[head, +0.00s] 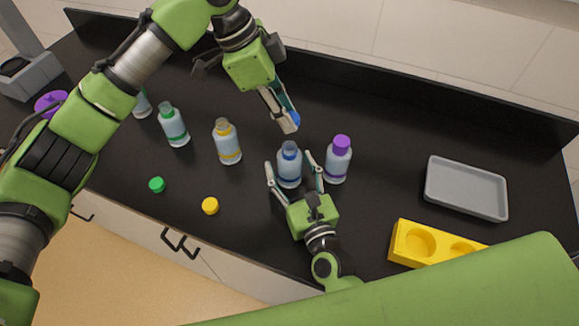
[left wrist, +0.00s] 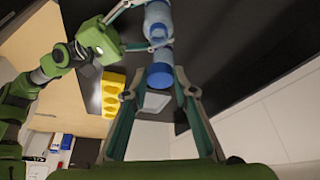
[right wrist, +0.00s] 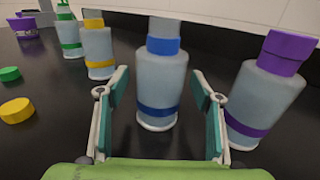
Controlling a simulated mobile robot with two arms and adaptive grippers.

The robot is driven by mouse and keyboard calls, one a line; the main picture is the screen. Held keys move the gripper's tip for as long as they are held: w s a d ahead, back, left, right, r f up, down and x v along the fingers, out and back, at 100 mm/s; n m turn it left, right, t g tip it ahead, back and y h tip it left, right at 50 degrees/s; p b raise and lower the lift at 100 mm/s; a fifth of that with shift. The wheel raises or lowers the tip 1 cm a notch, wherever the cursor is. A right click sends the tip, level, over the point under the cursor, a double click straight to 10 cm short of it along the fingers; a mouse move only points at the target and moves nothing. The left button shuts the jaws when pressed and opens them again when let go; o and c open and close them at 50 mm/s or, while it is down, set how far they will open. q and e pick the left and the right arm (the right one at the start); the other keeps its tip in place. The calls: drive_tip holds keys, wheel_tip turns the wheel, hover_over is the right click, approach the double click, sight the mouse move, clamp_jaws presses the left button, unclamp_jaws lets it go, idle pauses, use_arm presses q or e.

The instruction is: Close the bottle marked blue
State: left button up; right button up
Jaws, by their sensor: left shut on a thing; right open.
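The blue-marked bottle (head: 289,172) stands upright and uncapped on the black bench, with a blue band low down and a blue collar at its neck; it fills the middle of the right wrist view (right wrist: 160,85). My right gripper (head: 289,162) is open, with one finger on each side of this bottle; in the right wrist view, gaps show between fingers and bottle. My left gripper (head: 284,118) is shut on the blue cap (head: 294,117), held in the air beyond the bottle in the head view. The cap shows between the fingertips in the left wrist view (left wrist: 160,76).
A purple-capped bottle (head: 338,163) stands close right of the right gripper. Yellow (head: 228,147) and green (head: 174,130) bottles stand uncapped to the left. Yellow (head: 210,205) and green (head: 157,184) caps lie in front. A grey tray (head: 466,188) and yellow holder (head: 405,242) are right.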

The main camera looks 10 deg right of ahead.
drive_tip(key=c, duration=1.7)
use_arm(q)
hover_over(289, 145)
drive_tip(key=a, duration=0.1)
drive_tip(key=shift+f, duration=2.6)
drive_tip(key=shift+f, duration=0.85)
drive_tip(key=shift+f, duration=0.6)
use_arm(e)
clamp_jaws()
